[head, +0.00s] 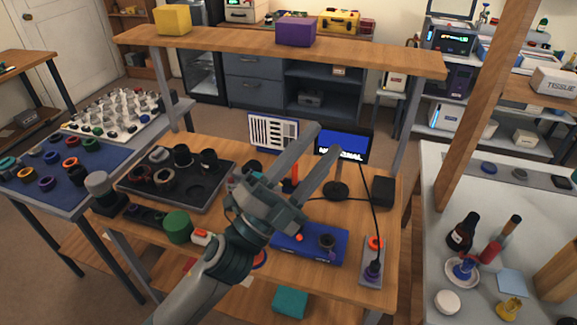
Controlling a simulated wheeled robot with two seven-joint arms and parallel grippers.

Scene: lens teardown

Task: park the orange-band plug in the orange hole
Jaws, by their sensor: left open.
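A grey holder strip (370,284) lies at the front right of the wooden bench. An orange-ringed spot (375,242), which looks like the orange hole, is at its far end. A dark plug (372,268) stands nearer on the strip, at a purplish ring, with a black cable running up from it. I cannot make out an orange band on it. My left gripper (326,146) is open, its two long fingers pointing up and right over the bench, in front of the small screen. It appears empty and is well away from the strip. My right gripper is not in view.
A blue box (335,256) with a dark ring part lies left of the strip. A small screen (343,146) and a black box (382,191) stand behind. A dark parts tray (202,197) and a green cylinder (177,226) are at left. A shelf (365,59) spans above.

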